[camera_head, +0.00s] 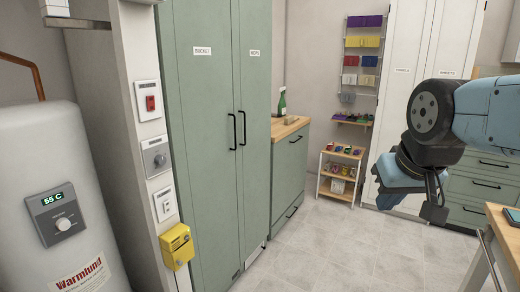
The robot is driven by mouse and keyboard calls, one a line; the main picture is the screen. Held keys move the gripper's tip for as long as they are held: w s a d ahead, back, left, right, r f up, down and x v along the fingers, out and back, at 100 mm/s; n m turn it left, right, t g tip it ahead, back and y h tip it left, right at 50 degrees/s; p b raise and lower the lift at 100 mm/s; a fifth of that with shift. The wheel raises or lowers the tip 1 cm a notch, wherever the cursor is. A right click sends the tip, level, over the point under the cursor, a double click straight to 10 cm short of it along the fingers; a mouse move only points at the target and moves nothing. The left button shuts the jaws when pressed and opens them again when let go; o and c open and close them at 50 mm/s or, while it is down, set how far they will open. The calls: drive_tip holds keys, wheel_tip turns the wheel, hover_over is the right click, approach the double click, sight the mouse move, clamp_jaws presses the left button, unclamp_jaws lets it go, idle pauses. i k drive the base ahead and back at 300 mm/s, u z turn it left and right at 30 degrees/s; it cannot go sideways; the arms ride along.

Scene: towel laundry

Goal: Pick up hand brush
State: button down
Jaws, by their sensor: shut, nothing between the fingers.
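A small tan and brown item (291,120) lies on the wooden top of the low green cabinet, in front of a green bottle. It may be the hand brush, but it is too small to tell. No other hand brush can be made out. My gripper (434,213) hangs at the right, at the end of my blue and black arm, in front of the white cabinet. It is shut and empty, well apart from the tan item.
Tall green cabinets (221,150) and a low green cabinet (289,170) stand in the middle. A small shelf cart (338,195) stands behind. A wood-topped table (508,236) is at the lower right. The tiled floor (340,255) between is clear.

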sight(291, 119)
drive_tip(key=z, duration=0.35)
drive_tip(key=i, duration=1.25)
drive_tip(key=z, duration=0.45)
drive_tip(key=i, duration=2.1)
drive_tip(key=u, duration=0.85)
drive_tip(key=i, duration=1.45)
drive_tip(key=u, duration=0.65)
drive_tip(key=k, duration=0.55)
drive_tip(key=z, duration=0.05)
